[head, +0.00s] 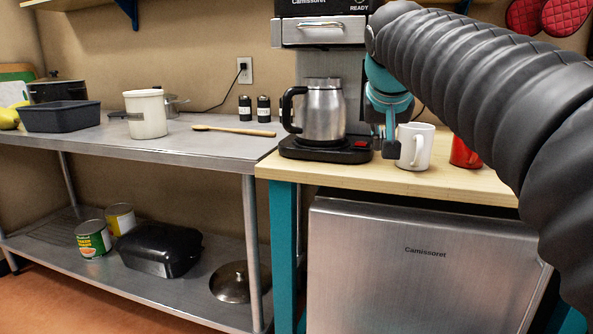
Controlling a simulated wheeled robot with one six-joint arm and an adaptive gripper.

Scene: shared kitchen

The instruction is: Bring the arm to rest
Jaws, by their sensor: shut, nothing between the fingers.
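My arm comes in from the right edge, a thick dark ribbed sleeve reaching up and over the wooden counter. My gripper (391,150) hangs from it, pointing down, at the white mug's left side and to the right of the coffee pot. It is shut and holds nothing. Whether its tip touches the mug or the counter I cannot tell. The white mug (417,147) stands upright on the wooden counter (440,180). The steel coffee pot (324,112) sits on its black base (320,150), its black handle to the left.
A red can or cup (465,153) stands right of the mug, partly behind my arm. The coffee machine (322,30) is above the pot. The steel table (215,148) at left holds a wooden spoon (235,130), a white crock (147,115) and a dark tray (60,116).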

